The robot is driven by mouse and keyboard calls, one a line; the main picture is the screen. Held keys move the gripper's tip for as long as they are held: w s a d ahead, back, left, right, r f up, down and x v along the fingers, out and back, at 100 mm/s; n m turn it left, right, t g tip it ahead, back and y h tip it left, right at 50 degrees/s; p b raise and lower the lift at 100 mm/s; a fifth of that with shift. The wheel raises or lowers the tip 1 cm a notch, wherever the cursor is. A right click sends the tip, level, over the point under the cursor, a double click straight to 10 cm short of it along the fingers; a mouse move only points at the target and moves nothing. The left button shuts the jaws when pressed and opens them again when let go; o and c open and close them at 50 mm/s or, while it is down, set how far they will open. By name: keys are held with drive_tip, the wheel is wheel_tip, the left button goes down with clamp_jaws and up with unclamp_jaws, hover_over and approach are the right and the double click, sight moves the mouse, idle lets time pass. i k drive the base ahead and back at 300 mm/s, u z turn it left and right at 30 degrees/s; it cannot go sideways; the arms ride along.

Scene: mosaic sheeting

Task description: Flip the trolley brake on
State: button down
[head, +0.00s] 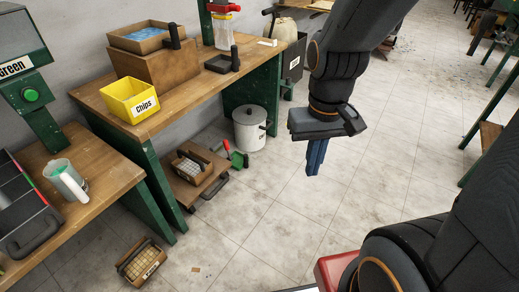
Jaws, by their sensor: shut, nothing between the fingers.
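The trolley (209,181) is a low wooden platform on dark castors, standing on the floor beneath the long workbench. A wooden tray of pale tiles (190,166) rests on it. A small red-tipped handle (226,144) and a green part (239,160) show at the trolley's far right end. They look like the brake, but they are too small for me to tell its position. My gripper (314,172) points down with its blue fingers together and empty. It hangs in the air to the right of the trolley, apart from it.
The workbench (176,83) with a yellow Chips bin (130,100) overhangs the trolley. A white lidded bucket (249,130) stands just behind the trolley. Another tile tray (142,262) lies on the floor at front left. The tiled floor (285,215) right of the trolley is clear.

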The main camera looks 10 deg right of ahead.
sight(229, 158)
drive_tip(key=z, duration=0.35)
drive_tip(key=k, duration=0.75)
drive_tip(key=z, duration=0.5)
drive_tip(key=i, duration=1.8)
drive_tip(key=u, duration=0.95)
drive_tip(key=i, duration=0.55)
drive_tip(key=u, duration=0.3)
